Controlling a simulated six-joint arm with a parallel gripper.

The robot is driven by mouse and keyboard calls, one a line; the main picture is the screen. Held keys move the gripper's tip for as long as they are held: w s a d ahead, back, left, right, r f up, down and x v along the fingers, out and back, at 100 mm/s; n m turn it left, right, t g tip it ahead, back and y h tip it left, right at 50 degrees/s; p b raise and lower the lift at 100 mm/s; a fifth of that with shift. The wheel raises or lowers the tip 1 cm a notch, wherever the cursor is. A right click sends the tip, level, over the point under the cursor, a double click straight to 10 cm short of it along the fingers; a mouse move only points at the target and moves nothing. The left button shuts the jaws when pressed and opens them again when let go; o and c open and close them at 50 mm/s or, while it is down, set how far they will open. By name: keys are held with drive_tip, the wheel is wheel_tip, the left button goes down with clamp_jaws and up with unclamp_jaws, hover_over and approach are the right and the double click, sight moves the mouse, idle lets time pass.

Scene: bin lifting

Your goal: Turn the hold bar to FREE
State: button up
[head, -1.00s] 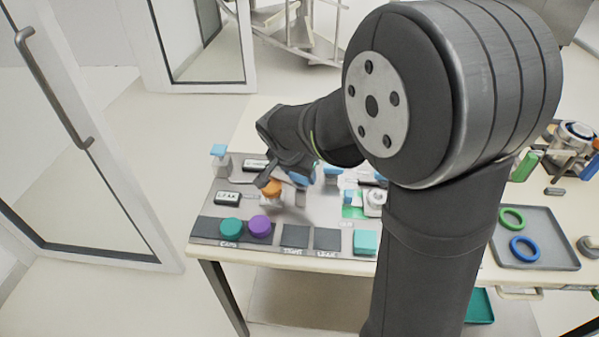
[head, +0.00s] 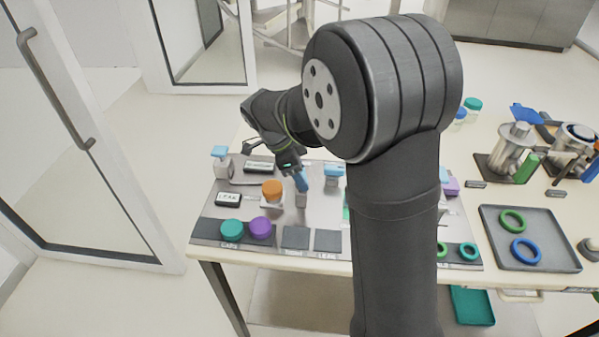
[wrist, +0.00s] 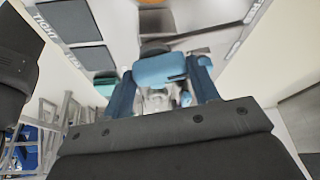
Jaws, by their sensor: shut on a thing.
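A light-blue block (wrist: 160,68), which I take to be the hold bar, sits between the two blue fingers of my gripper (wrist: 165,78) in the wrist view. My gripper is shut on it. In the head view my gripper (head: 301,183) is over the grey panel (head: 275,225), just right of an orange knob (head: 272,187). There the fingers cover most of the bar, and its angle cannot be told. A grey post (head: 300,200) shows just below the fingertips.
A teal cap (head: 231,229) and a purple cap (head: 260,227) sit at the panel's front left. A tray (head: 555,262) with rings lies at right. My arm hides the panel's right middle.

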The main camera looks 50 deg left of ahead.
drive_tip(key=shift+m+g+h, duration=0.3)
drive_tip(key=shift+m+g, duration=0.1)
drive_tip(key=shift+m, duration=0.9)
drive_tip(key=shift+w, duration=0.1)
drive_tip(key=o, duration=1.4)
drive_tip(key=v, duration=1.7)
drive_tip(key=shift+a+r, duration=0.2)
drive_tip(key=shift+a, duration=0.1)
drive_tip(key=shift+f, duration=0.1)
drive_tip(key=x, duration=1.7)
drive_tip(key=shift+d+f, duration=0.1)
drive_tip(key=shift+d, duration=0.15)
